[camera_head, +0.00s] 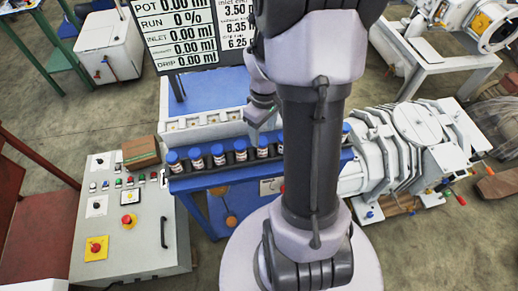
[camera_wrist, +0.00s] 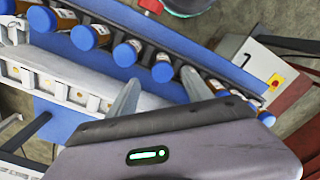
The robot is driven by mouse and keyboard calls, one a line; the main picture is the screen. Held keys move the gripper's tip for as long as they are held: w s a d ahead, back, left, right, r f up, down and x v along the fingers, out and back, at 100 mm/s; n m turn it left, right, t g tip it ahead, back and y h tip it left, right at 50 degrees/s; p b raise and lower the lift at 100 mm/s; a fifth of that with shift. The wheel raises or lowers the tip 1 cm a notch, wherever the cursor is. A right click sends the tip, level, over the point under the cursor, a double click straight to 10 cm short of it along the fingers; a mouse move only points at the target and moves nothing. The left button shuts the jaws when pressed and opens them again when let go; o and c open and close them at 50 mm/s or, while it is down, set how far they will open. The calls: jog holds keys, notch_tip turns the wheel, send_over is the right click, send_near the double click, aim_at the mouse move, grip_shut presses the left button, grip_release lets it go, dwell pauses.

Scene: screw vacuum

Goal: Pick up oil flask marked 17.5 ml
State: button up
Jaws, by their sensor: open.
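Several amber flasks with blue caps and white labels, such as the leftmost one (camera_head: 175,161), stand in a row in a blue rack (camera_head: 215,179) in the head view. The labels are too small to read, so I cannot tell which is marked 17.5 ml. My gripper (camera_head: 262,115) hangs over the row, right of its middle; my arm hides part of the row. In the wrist view my gripper (camera_wrist: 160,82) is open, its two fingers apart, with a capped flask (camera_wrist: 162,71) showing between and beyond their tips. I cannot tell whether the fingers touch any flask.
A display board (camera_head: 180,35) stands behind the rack. A grey control cabinet (camera_head: 130,225) with a brown box (camera_head: 141,152) on it is at left. A large white pump machine (camera_head: 415,150) is at right. A white slotted block (camera_head: 205,128) lies right behind the flasks.

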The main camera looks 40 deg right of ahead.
aim_at(262, 141)
jog(key=f+b, duration=0.1)
jog(key=f, duration=0.1)
jog(key=f+b, duration=0.1)
jog(key=f, duration=0.2)
jog(key=f+b, duration=0.1)
jog(key=f, duration=0.1)
jog(key=shift+a+f+b, duration=0.2)
jog(key=shift+a+b, duration=0.05)
jog(key=shift+b, duration=0.1)
jog(key=shift+r, duration=0.2)
grip_shut()
